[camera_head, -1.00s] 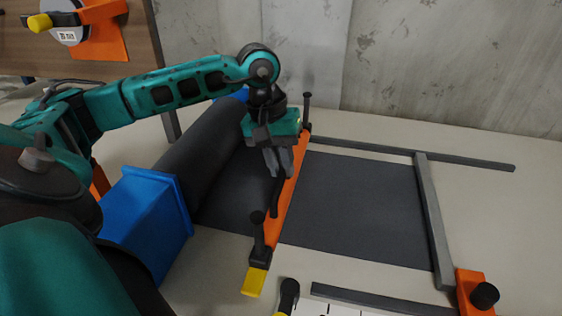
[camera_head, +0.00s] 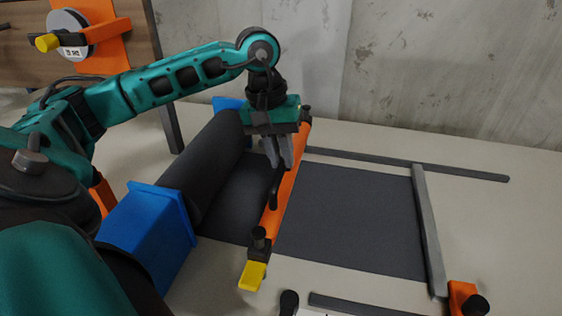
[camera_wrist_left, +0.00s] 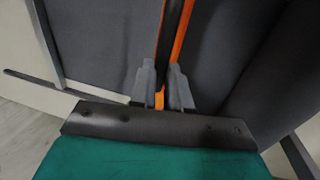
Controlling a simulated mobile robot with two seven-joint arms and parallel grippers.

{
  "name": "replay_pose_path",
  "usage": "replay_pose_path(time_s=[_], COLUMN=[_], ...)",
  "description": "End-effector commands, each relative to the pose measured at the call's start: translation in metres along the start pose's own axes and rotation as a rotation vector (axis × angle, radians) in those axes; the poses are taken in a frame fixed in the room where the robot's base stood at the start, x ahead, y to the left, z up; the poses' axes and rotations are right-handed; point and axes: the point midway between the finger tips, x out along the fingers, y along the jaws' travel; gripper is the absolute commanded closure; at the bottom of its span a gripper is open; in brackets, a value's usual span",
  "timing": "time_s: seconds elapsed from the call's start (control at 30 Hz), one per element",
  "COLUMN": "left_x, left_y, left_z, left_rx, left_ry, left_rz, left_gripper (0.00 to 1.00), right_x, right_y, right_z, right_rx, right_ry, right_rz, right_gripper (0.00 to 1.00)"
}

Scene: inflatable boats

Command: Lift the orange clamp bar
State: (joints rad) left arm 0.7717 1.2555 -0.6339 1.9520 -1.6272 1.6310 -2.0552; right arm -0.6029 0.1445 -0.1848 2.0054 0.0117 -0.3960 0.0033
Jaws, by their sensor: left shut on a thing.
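The orange clamp bar (camera_head: 287,185) runs lengthwise across the dark sheet (camera_head: 350,215), right of the black roll. It has a black handle (camera_head: 274,190) on its side, a yellow near end (camera_head: 252,275) and short black-knobbed posts (camera_head: 259,236) at both ends. My left gripper (camera_head: 281,165) is over the bar with its fingers pointing down, shut on the bar's handle. In the left wrist view, the fingers (camera_wrist_left: 162,75) close around the black handle, with the orange bar (camera_wrist_left: 184,28) behind it. The gap under the bar is hard to see. My right gripper is not in view.
A black roll (camera_head: 205,160) rests between blue stands (camera_head: 150,225) on the left. Grey rails (camera_head: 430,230) frame the sheet. An orange block (camera_head: 462,296) with a black knob is at front right. A concrete wall (camera_head: 450,70) closes the back.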

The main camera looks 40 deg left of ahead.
Motion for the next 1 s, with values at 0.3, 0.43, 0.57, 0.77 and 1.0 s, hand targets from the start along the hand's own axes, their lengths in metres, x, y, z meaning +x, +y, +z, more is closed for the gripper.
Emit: replay_pose_path(time_s=[0.3,0.43,0.57,0.77,1.0], left_x=[-0.018,-0.019,-0.018,-0.016,-0.02], left_y=[0.004,0.004,0.004,0.003,0.004], left_z=[-0.001,-0.002,-0.001,-0.001,-0.001], left_rx=[0.0,0.0,0.0,0.0,0.0], left_ry=[0.008,0.011,0.009,0.006,0.005], left_rz=[0.005,0.006,0.005,0.003,0.003], left_gripper=[1.0,0.82,0.7,0.58,0.58], right_x=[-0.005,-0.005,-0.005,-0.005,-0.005], right_y=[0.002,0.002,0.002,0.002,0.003], right_z=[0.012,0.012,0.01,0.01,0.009], right_rx=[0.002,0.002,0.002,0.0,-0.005], right_ry=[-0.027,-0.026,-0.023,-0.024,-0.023], right_rz=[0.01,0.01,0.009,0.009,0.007], right_gripper=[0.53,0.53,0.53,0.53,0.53])
